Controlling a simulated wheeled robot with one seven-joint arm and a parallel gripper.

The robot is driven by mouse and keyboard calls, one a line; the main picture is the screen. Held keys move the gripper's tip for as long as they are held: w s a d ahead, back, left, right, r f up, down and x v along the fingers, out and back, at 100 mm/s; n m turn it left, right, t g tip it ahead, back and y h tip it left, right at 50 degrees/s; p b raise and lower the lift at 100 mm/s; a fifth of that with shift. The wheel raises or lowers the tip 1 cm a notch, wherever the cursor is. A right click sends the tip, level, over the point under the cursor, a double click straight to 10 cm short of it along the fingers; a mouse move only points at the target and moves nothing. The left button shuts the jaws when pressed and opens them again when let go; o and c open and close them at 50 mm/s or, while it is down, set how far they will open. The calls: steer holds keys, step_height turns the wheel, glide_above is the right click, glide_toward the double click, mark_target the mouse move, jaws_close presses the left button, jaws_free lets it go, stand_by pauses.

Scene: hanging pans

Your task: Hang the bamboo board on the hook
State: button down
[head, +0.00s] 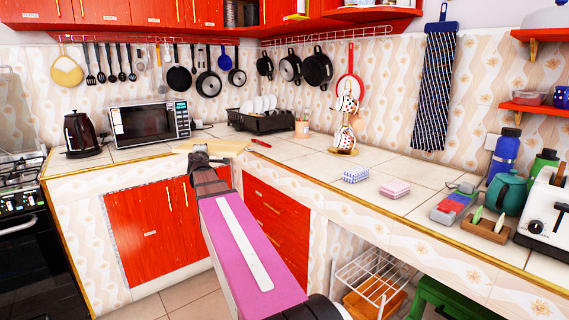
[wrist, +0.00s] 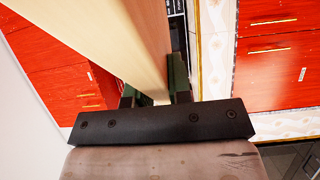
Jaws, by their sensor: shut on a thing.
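The bamboo board (head: 228,146) is a pale, flat wooden board, seen nearly edge-on at the counter's inner corner in the head view. My gripper (head: 199,158) is at its near edge. In the wrist view the board (wrist: 115,30) runs up and away from between the two dark fingers of my gripper (wrist: 155,94), which are shut on it. I cannot tell whether the board touches the counter. Hook rails run along the left wall (head: 150,39) and the right wall (head: 330,36); single hooks are too small to make out, and I cannot tell which is meant.
Pans and utensils hang from both rails, with a round wooden piece (head: 67,70) at far left. A microwave (head: 150,124), a kettle (head: 82,133), a dish rack (head: 262,121) and a mug stand (head: 345,135) stand on the counter.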

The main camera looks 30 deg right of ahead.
mark_target(229, 147)
steer(key=d+m+g+h, duration=0.1)
steer(key=d, duration=0.2)
steer(key=s+d+m+g+h, duration=0.1)
steer(key=d+h, duration=0.1)
steer(key=d, duration=0.2)
steer(key=s+d+m+g+h, duration=0.1)
steer(key=d+m+h, duration=0.1)
steer(key=d, duration=0.2)
steer(key=s+d+m+g+h, duration=0.1)
steer(key=d, duration=0.1)
steer(key=s+d+r+m+g+h, duration=0.1)
steer(key=d, duration=0.2)
steer(key=s+d+r+m+g+h, duration=0.1)
steer(key=d+g, duration=0.1)
steer(key=shift+s+d, duration=0.1)
steer(key=shift+d, duration=0.1)
steer(key=shift+d+f, duration=0.1)
steer(key=shift+d+f, duration=2.65)
steer(key=shift+d, duration=0.2)
steer(key=shift+d+f, duration=2.6)
steer(key=shift+d, duration=0.25)
steer(key=shift+f, duration=0.15)
steer(key=c, duration=1.1)
jaws_free()
steer(key=shift+o, duration=0.2)
